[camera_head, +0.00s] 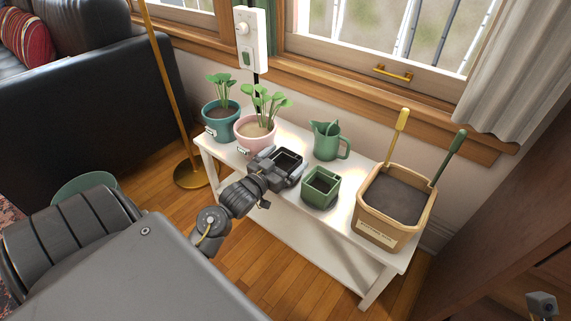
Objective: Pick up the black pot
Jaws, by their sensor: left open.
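The black pot (289,160) is a small square pot with a dark inside, on the white bench between the pink pot and the green square pot. My left gripper (275,170) reaches over the bench from the left, right at the black pot. It is open, and its fingers overlap the pot's near side in the picture. I cannot tell whether they touch the pot. The gripper hides the pot's lower part. A small grey part at the bottom right corner (542,304) seems to belong to my right arm; its fingers cannot be made out.
The white bench (335,262) also holds a teal pot (221,122) and a pink pot (256,137) with plants, a green watering can (327,142), a green square pot (321,187) and a tan planter (390,232) with two tools. A brass lamp pole (172,90) stands left.

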